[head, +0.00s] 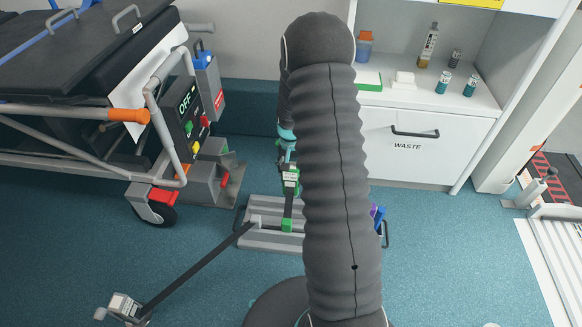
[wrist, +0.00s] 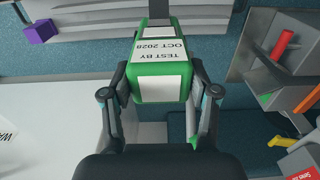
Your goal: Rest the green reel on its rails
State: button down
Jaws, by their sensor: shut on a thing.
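The green reel (wrist: 160,82), a green block with white labels reading "TEST BY OCT 2028", is between the two fingers of my gripper (wrist: 158,90) in the wrist view. My gripper is shut on it. In the head view the reel (head: 290,181) hangs above the floor, partly hidden by my arm. A dark strap (head: 288,207) runs from it to a green end piece (head: 287,225) at a grey plate with raised rails (head: 262,238). The plate also shows in the wrist view (wrist: 105,24). My arm hides part of the plate.
A white WASTE cabinet (head: 425,150) is behind right. A purple block (wrist: 40,31) is on the plate.

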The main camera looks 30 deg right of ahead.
aim_at(291, 184)
jog(key=shift+f+b, duration=3)
jog(key=shift+f, duration=1.45)
jog(key=shift+c, duration=1.1)
grip_release()
